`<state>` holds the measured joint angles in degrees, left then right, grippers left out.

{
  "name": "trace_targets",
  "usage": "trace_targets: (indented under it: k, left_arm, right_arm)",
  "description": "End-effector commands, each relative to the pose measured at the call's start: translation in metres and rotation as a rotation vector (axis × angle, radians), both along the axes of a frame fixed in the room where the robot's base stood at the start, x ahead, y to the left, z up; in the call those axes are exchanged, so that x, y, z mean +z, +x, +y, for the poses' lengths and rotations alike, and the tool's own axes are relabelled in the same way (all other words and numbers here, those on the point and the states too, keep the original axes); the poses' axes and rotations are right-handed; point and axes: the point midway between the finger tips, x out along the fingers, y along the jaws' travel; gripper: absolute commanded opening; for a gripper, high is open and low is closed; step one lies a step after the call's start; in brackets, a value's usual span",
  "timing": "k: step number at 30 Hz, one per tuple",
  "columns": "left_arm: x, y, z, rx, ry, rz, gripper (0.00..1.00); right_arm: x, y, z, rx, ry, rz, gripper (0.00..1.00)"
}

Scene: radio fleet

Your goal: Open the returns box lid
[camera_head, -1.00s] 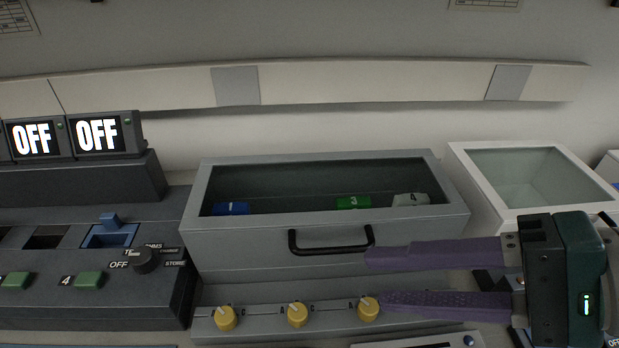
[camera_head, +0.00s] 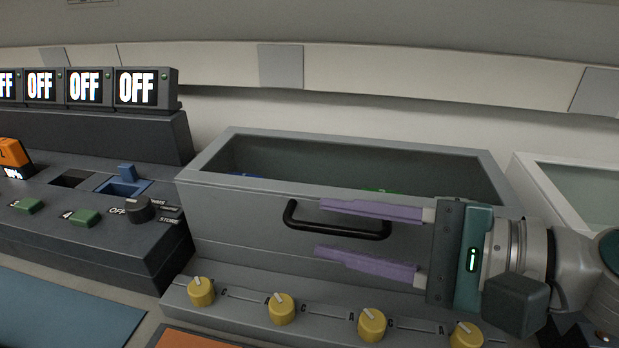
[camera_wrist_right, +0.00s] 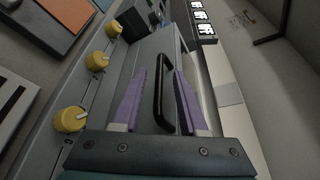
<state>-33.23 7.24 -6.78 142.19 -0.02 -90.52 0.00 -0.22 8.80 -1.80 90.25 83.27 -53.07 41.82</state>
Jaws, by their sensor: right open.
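The returns box is the grey box (camera_head: 240,225) in the middle of the head view. Its lid has a grey frame (camera_head: 330,140) around a dark window and lies closed. A black bar handle (camera_head: 335,227) is on the front; it also shows in the wrist view (camera_wrist_right: 158,85). My right gripper (camera_head: 320,229) comes in from the right, open, with its purple fingers level. One finger is above the handle bar and one below. In the wrist view the handle lies between the open fingers (camera_wrist_right: 160,75). I cannot tell whether they touch it. My left gripper is not in view.
Yellow knobs (camera_head: 281,308) line a grey strip below the box front. A dark console (camera_head: 90,240) with OFF screens (camera_head: 135,88) stands at the left. A white-rimmed box (camera_head: 535,180) is close on the right. Blue and green items (camera_head: 380,190) show dimly through the window.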

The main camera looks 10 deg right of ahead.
Motion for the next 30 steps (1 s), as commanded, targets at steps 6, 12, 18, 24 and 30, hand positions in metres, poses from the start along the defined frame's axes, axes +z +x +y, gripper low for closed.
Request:
trace_targets:
  k: [6,12,18,24,30]
  left_arm:
    - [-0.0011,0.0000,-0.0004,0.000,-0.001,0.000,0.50]
    - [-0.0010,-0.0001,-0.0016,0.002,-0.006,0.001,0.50]
    - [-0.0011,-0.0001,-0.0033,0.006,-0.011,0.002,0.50]
    - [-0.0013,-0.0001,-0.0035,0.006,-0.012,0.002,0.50]
    - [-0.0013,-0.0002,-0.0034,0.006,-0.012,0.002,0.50]
  right_arm:
    - [-0.0029,0.0072,0.0106,0.002,-0.001,-0.001,0.42]
    - [-0.0030,0.0073,0.0107,0.002,-0.003,-0.001,0.42]
    - [-0.0031,0.0072,0.0105,0.001,-0.002,0.000,0.21]
    - [-0.0030,0.0071,0.0104,0.001,-0.002,0.000,0.00]
    - [-0.0030,0.0071,0.0104,0.001,-0.002,0.000,0.00]
